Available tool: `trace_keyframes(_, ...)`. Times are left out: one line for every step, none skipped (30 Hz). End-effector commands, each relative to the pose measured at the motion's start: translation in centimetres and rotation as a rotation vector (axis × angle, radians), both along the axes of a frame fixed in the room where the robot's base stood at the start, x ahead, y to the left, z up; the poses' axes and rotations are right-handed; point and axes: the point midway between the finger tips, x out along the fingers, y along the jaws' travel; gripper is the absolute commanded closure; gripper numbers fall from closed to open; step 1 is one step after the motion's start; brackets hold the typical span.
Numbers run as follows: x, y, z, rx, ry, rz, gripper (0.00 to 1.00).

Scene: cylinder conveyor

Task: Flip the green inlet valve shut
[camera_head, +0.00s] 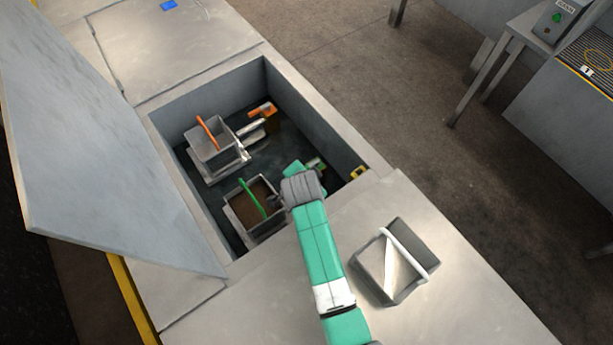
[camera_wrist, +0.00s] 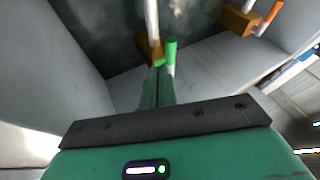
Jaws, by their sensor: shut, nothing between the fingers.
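In the wrist view, the green valve handle (camera_wrist: 171,50) is a short green bar beside a brass-coloured valve body (camera_wrist: 150,48) on a pale pipe (camera_wrist: 152,15). My gripper (camera_wrist: 158,72) is shut and empty. Its fingertips are right at the valve, close beside the handle; I cannot tell whether they touch. The lower part of the handle is partly hidden by the fingers. In the head view my arm reaches into the open pit, and it hides the green valve and the fingertips.
An orange-handled valve (camera_head: 262,110) sits on a pipe farther back in the pit. Pit walls and a raised hatch lid (camera_head: 90,150) bound the space.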

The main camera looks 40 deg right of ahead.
Motion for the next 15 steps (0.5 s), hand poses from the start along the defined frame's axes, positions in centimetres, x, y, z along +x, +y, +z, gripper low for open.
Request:
trace_keyframes(0.4,-0.4,-1.0,0.001,0.001,-0.001,1.0)
trace_keyframes(0.5,-0.7,-1.5,0.001,0.001,-0.001,1.0)
trace_keyframes(0.7,-0.9,-2.0,0.001,0.001,-0.002,1.0)
trace_keyframes(1.0,-1.1,-2.3,0.0,0.0,-0.001,1.0)
trace_keyframes(1.1,-1.2,-2.6,0.001,0.001,-0.001,1.0)
trace_keyframes(1.2,-1.4,-2.9,0.001,0.001,-0.001,1.0)
trace_keyframes(1.3,-1.5,-3.1,0.0,0.001,0.0,1.0)
trace_keyframes(1.4,-1.6,-3.2,0.0,0.0,0.0,1.0)
trace_keyframes(1.5,-1.7,-3.4,0.0,0.0,0.0,1.0)
trace_keyframes(1.5,-1.7,-3.4,0.0,0.0,0.0,1.0)
trace_keyframes(1.6,-1.7,-3.5,0.0,0.0,0.0,1.0)
trace_keyframes(1.6,-1.8,-3.5,0.0,0.0,0.0,1.0)
trace_keyframes(1.6,-1.8,-3.5,0.0,0.0,0.0,1.0)
trace_keyframes(1.6,-1.8,-3.5,0.0,0.0,0.0,1.0)
trace_keyframes(1.6,-1.8,-3.5,0.0,0.0,0.0,1.0)
